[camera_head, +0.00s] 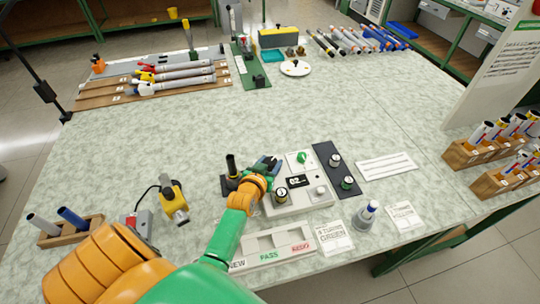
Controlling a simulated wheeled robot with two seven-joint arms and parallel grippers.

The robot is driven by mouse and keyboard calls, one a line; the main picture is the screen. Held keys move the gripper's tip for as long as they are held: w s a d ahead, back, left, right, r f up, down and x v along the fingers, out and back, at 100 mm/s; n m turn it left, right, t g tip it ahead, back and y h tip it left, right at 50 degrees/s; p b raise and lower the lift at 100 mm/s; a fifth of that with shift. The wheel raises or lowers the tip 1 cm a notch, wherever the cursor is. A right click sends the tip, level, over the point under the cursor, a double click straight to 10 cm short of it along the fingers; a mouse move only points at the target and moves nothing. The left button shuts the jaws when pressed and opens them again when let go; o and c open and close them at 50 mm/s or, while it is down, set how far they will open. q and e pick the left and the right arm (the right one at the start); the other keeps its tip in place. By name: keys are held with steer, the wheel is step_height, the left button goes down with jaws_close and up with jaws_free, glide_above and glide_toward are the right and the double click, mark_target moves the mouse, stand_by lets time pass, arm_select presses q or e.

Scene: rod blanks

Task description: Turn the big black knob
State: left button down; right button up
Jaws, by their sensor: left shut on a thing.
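A light grey control panel (308,200) lies on the table. It has a green knob (302,157), a small display reading "02" (295,181), a black knob with a yellowish ring (281,195) and a pale round button (320,190). My left gripper (268,164) is at the panel's upper left, pointing down, its fingers shut on a dark part there. That part, apparently the big black knob, is mostly hidden by the fingers and wrist, so its angle cannot be told. My right gripper is out of view.
A dark strip (327,149) with two knobs lies right of the panel. A black upright post (231,165) stands close left of my gripper. The table's middle is clear.

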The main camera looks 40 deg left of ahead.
arm_select(q)
steer(key=shift+r, duration=0.1)
steer(key=c, duration=0.6)
jaws_free()
steer(key=shift+o, duration=0.2)
steer(key=p+v, duration=0.1)
steer(key=v, duration=0.6)
steer(key=shift+s+d, duration=0.1)
